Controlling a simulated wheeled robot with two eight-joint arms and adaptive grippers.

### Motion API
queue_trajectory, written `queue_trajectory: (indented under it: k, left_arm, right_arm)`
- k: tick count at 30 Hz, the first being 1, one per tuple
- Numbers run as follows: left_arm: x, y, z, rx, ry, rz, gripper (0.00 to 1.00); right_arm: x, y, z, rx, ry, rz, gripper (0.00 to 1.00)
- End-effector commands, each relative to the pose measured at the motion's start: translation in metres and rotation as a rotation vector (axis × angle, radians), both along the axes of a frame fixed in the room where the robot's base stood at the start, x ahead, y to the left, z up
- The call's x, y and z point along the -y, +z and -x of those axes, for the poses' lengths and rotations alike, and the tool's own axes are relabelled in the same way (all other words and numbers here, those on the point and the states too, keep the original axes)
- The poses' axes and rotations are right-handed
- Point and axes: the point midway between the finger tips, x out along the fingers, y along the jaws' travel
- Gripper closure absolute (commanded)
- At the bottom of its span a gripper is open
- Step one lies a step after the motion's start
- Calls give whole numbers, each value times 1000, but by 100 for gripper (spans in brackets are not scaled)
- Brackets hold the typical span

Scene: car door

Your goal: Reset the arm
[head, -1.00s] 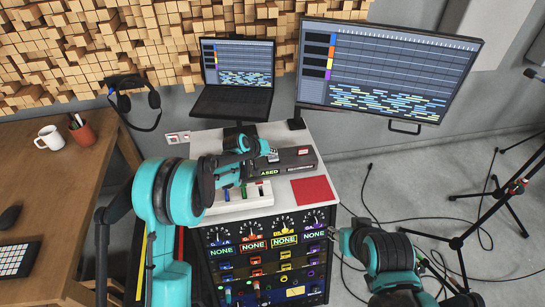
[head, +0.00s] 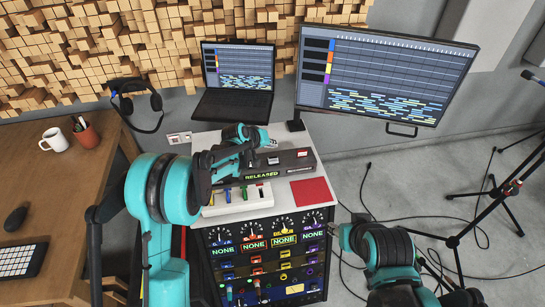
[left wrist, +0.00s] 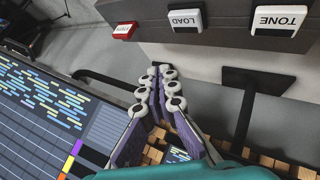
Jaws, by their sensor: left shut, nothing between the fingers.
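My left arm reaches in from the left over the rack cabinet. Its gripper (head: 266,141) is above and behind the dark button box (head: 297,161), whose display reads "RELEASED". In the left wrist view, the purple-padded fingers (left wrist: 160,88) are together with nothing between them. They are apart from the box, which shows a white LOAD button (left wrist: 185,20), a white TONE button (left wrist: 279,20) and a red button (left wrist: 125,30). My right gripper (head: 341,235) is at the lower right, beside the cabinet. Its fingers are too small to judge.
A white slider panel (head: 262,203) and a red pad (head: 309,191) lie on the cabinet top (head: 325,203). A laptop (head: 236,98) and a large monitor (head: 388,78) stand behind. A wooden desk (head: 70,190) is left. Microphone stands (head: 490,195) and cables occupy the right floor.

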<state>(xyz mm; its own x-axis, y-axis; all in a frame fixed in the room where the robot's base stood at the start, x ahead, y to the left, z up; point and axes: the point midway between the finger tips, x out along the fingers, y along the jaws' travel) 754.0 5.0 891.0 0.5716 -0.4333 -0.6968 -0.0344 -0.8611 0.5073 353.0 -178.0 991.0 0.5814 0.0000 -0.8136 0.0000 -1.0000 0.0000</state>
Motion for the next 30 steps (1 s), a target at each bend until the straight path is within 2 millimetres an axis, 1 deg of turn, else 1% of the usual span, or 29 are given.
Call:
queue_trajectory:
  k: [5, 8, 11, 14, 15, 17, 18, 20, 21, 25, 29, 30]
  left_arm:
    - [0, 0, 0, 0, 0, 0, 100]
    - [-1, 3, 2, 1, 1, -4, 100]
    - [-8, 16, 11, 2, 2, -19, 100]
    - [-19, 39, 30, 4, 4, -51, 100]
    - [-25, 50, 41, 5, 6, -66, 100]
    - [-35, 66, 58, 7, 8, -93, 100]
    - [-42, 76, 71, 9, 9, -111, 100]
    - [-51, 90, 90, 10, 11, -137, 100]
    - [-58, 97, 103, 10, 12, -156, 100]
    - [-77, 119, 147, 12, 16, -211, 100]
    - [-97, 133, 194, 13, 20, -269, 100]
    - [-103, 136, 208, 13, 21, -286, 100]
  right_arm:
    - [0, 0, 0, 0, 0, 0, 60]
    - [0, 0, 0, 0, 0, 0, 60]
    - [0, 0, 0, 0, 0, 0, 60]
    - [0, 0, 0, 0, 0, 0, 60]
    - [0, 0, 0, 0, 0, 0, 60]
    - [0, 0, 0, 0, 0, 0, 60]
    - [0, 0, 0, 0, 0, 0, 60]
    - [0, 0, 0, 0, 0, 0, 60]
    - [0, 0, 0, 0, 0, 0, 60]
    - [0, 0, 0, 0, 0, 0, 60]
    - [0, 0, 0, 0, 0, 0, 60]
    - [0, 0, 0, 0, 0, 0, 60]
